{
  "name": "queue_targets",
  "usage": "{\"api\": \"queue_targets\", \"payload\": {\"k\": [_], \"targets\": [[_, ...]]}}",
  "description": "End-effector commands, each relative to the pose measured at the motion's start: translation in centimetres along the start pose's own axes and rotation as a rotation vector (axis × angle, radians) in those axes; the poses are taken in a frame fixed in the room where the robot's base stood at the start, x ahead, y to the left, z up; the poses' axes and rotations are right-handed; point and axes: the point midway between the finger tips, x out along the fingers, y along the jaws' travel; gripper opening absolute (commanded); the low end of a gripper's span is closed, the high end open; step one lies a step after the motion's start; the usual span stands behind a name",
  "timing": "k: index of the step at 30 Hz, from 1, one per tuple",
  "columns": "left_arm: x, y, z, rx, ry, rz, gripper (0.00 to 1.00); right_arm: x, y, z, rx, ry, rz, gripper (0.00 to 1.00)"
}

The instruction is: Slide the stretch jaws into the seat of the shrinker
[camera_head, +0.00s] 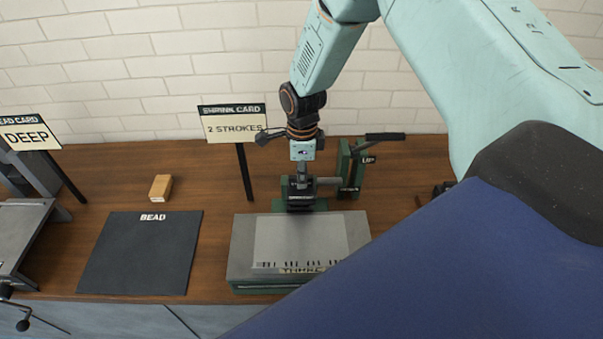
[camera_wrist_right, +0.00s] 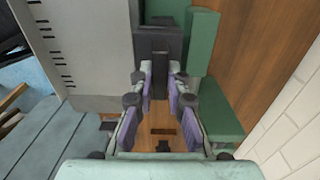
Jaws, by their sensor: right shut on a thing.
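My right gripper (camera_head: 302,172) comes down from above onto a small green machine (camera_head: 300,204) behind the grey plate, which looks like the shrinker. In the right wrist view, the purple-padded fingers of the gripper (camera_wrist_right: 159,82) are shut on a dark grey block (camera_wrist_right: 160,42), which I take to be the stretch jaws. The block is close beside green machine parts (camera_wrist_right: 201,45). Whether it is inside the seat, I cannot tell; the fingers and machine hide the contact. My left gripper is not in view.
A green lever stand (camera_head: 345,170) with a black handle is just right of the gripper. The SHRINK CARD sign (camera_head: 234,123) reads "2 STROKES" at the left. A grey plate (camera_head: 240,255) with a light sheet lies in front. A black BEAD mat (camera_head: 140,255) and wooden block (camera_head: 160,187) are further left.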

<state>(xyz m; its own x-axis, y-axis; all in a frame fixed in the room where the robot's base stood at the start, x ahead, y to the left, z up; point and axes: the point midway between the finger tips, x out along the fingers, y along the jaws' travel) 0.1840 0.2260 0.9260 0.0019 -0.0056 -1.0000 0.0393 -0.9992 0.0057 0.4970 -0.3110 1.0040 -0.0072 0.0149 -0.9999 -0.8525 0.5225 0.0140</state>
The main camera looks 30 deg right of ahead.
Motion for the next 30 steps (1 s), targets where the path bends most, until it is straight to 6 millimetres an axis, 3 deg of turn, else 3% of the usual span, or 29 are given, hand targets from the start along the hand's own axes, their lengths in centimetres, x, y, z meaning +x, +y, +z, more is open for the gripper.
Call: {"api": "queue_targets", "payload": {"k": [30], "targets": [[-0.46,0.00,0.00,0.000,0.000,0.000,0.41,-0.17,-0.39,0.26,0.000,-0.002,-0.004,0.00]]}}
